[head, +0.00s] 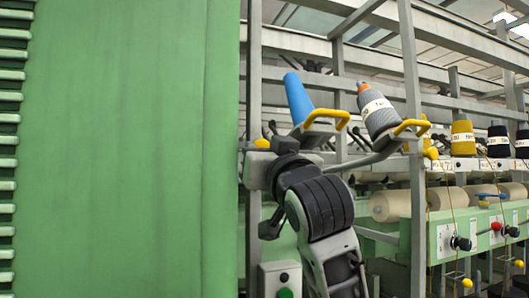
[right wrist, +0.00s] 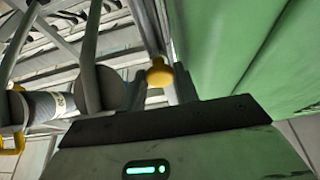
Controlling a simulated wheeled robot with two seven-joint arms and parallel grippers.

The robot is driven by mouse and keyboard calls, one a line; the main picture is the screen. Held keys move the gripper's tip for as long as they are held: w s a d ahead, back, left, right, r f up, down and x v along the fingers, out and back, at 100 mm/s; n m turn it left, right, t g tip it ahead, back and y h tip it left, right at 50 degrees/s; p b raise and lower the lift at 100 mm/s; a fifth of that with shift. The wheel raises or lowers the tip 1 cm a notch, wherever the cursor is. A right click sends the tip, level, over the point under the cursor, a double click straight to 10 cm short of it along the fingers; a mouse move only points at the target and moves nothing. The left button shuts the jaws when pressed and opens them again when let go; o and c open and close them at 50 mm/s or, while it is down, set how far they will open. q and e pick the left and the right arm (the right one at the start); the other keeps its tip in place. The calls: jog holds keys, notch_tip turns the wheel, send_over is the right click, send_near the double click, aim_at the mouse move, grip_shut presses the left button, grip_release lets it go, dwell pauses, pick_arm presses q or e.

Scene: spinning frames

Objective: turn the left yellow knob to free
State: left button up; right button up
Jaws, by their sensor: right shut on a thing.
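The left yellow knob (head: 262,143) shows as a small yellow patch beside the green panel, mostly hidden by my right gripper (head: 258,154). In the right wrist view the yellow knob (right wrist: 160,73) stands just past the dark edge of my gripper, in front of a grey post. Which setting the knob is turned to cannot be told. My left gripper is in neither view.
A large green panel (head: 135,150) fills the left side, close to my right gripper. A blue cone (head: 298,98) and a grey yarn cone (head: 377,110) sit by yellow holders above my arm. Grey frame posts (head: 415,150) and spools (head: 390,206) stand to the right.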

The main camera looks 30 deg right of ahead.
dwell(0.3)
jog(key=o, duration=0.8)
jog(key=shift+o, duration=0.8)
jog(key=shift+d, duration=0.15)
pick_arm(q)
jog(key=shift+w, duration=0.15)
